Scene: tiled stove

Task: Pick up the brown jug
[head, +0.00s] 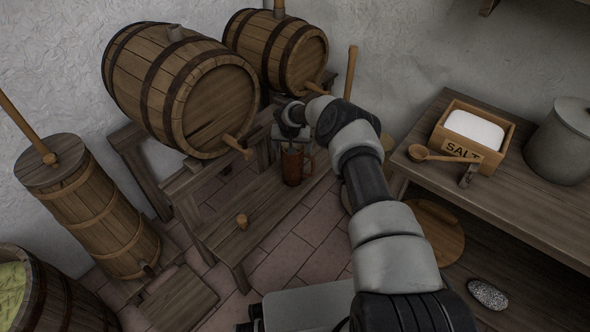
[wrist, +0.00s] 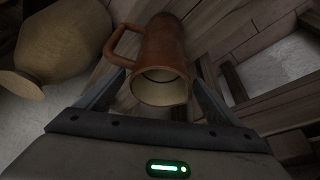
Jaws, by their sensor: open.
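The brown jug (head: 292,167) stands on a low wooden bench (head: 233,247) below the barrels in the head view. In the wrist view the brown jug (wrist: 165,62) shows its open mouth with a pale inside, and its handle points to the upper left. My gripper (wrist: 157,98) is open, with one finger on each side of the jug near its rim. The head view shows my gripper (head: 291,135) just above the jug; the fingers are small and partly hidden there. I cannot tell whether the fingers touch the jug.
Two barrels (head: 208,100) lie on wooden stands behind the bench. A small wooden cup-like piece (head: 242,221) is on the bench. A tan round vessel (wrist: 70,40) sits left of the jug in the wrist view. A counter (head: 484,201) with a salt box (head: 449,142) is at right.

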